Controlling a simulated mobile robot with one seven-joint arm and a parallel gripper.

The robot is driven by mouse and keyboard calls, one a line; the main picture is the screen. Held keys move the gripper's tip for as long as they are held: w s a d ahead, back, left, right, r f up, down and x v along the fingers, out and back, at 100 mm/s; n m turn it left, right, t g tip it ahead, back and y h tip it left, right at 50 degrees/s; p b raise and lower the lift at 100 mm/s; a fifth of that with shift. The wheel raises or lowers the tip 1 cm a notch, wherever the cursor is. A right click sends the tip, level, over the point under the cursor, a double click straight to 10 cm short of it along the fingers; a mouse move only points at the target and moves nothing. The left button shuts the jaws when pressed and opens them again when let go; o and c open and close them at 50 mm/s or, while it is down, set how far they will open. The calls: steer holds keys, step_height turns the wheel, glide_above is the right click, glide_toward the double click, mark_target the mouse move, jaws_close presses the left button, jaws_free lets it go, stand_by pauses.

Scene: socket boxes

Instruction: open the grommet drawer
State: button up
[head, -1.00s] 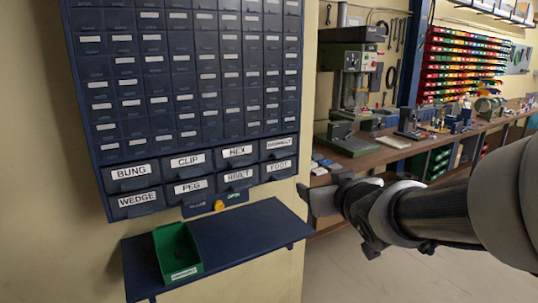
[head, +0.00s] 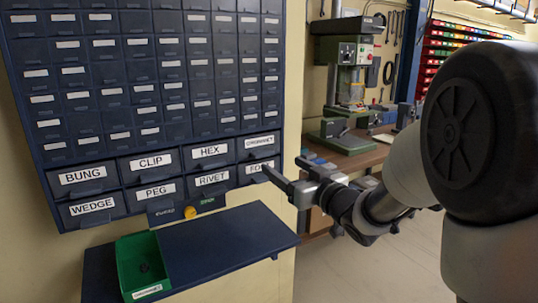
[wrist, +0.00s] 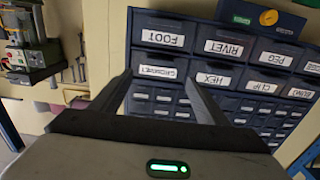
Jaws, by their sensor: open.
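The grommet drawer (head: 259,147) is the rightmost in the upper row of large labelled drawers on the dark blue cabinet. Its front looks flush with its neighbours, so it appears closed. It also shows upside down in the wrist view (wrist: 158,72), in line with the gap between my fingers. My gripper (head: 275,174) is open and empty, in front of the lower right corner of the cabinet. In the head view its fingers overlap the FOOT drawer (head: 247,171). Whether they touch the cabinet I cannot tell.
A shelf (head: 225,245) juts out below the cabinet. On it stands a green bin (head: 122,262) with a small dark thing inside. A yellow knob (head: 190,212) sits on a small panel under the drawers. A workbench with a drill press (head: 345,85) stands to the right.

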mark_target(260, 150)
steer(key=x, duration=1)
steer(key=shift+w+a+p, duration=0.15)
steer(key=shift+w+p, duration=0.1)
steer(key=shift+p, duration=0.1)
steer(key=c, duration=1.5)
steer(key=b+v, duration=0.2)
steer(key=v, duration=1.1)
steer(key=shift+s, duration=0.1)
steer(key=o, duration=1.5)
